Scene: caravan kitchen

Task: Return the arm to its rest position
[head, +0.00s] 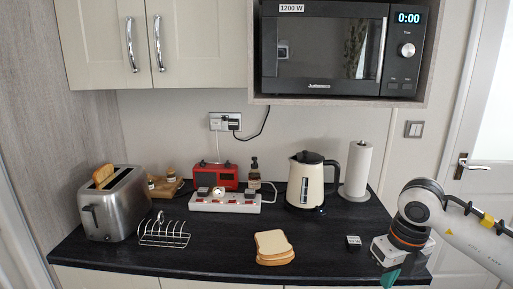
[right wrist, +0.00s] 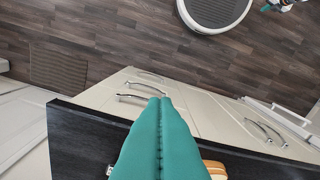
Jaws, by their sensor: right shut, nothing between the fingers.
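A cream kettle (head: 304,186) with a black lid and black handle stands upright on the dark worktop (head: 215,254), left of the paper towel roll. A small dark piece with a blue spot, perhaps its switch (head: 320,210), shows low on its right side. My right gripper (head: 389,279) is at the front right of the worktop, well apart from the kettle. In the right wrist view its teal fingers (right wrist: 160,101) are pressed together with nothing between them. The kettle is not seen in the right wrist view.
A paper towel roll (head: 357,168) stands right of the kettle. A white power strip (head: 226,204), toast rack (head: 164,234) and toaster (head: 114,207) are to the left. The microwave (head: 335,47) hangs above.

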